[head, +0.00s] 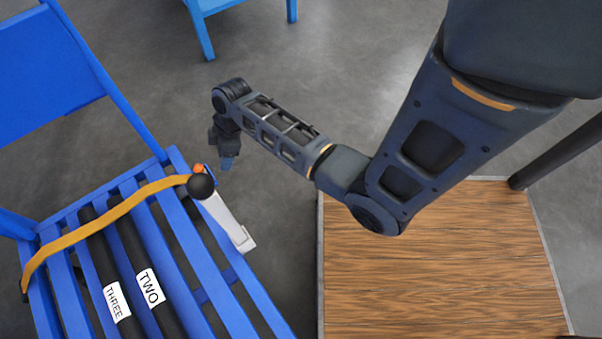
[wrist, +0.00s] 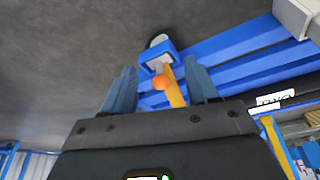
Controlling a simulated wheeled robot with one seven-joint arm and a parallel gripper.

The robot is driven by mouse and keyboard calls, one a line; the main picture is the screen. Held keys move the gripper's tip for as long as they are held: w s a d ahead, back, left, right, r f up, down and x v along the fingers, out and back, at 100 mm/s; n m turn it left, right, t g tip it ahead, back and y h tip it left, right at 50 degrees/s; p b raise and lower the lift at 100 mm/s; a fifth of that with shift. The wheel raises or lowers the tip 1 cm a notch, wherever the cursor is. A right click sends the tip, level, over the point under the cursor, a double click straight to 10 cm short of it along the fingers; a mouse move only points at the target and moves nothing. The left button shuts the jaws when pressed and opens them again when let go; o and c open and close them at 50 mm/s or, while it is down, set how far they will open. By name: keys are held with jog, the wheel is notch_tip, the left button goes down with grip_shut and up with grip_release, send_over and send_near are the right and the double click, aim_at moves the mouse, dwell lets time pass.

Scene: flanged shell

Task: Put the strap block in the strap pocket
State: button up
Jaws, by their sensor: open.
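A yellow strap (head: 110,215) lies across the blue slatted seat in the head view. Its far end is by a small orange rounded piece (head: 199,169), which also shows in the wrist view (wrist: 160,83). In the wrist view a blue bracket (wrist: 166,50) with a pale grey part inside is at the strap's end. I cannot tell for sure which part is the strap block and which the pocket. My gripper (head: 227,163) is open just right of the orange piece in the head view. In the wrist view the orange piece and strap (wrist: 175,92) appear between the fingers.
A pale lever (head: 228,218) with a black knob (head: 201,186) stands near the seat's right edge. Black rods labelled TWO (head: 150,288) and THREE (head: 116,302) lie along the slats. A wooden platform (head: 430,270) is to the right, with grey floor between.

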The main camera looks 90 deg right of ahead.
jog(key=s+a+r+m+t+h, duration=0.1)
jog(key=s+a+r+t+h, duration=0.3)
jog(key=s+a, duration=0.7)
jog(key=s+a+r+t+y, duration=0.1)
jog(key=s+a+r+t, duration=0.1)
jog(key=r, duration=0.6)
jog(key=s+a+r+m+t+y, duration=0.1)
jog(key=s+a+r+t, duration=0.2)
jog(key=r, duration=0.6)
jog(key=s+a+r+m+t+y, duration=0.1)
jog(key=s+a+r+t, duration=0.1)
jog(key=s+a+r, duration=0.3)
notch_tip(320, 180, up, 4)
jog(key=shift+s+a+f+t, duration=0.1)
jog(key=shift+s+a+t, duration=0.2)
jog(key=shift+a, duration=0.4)
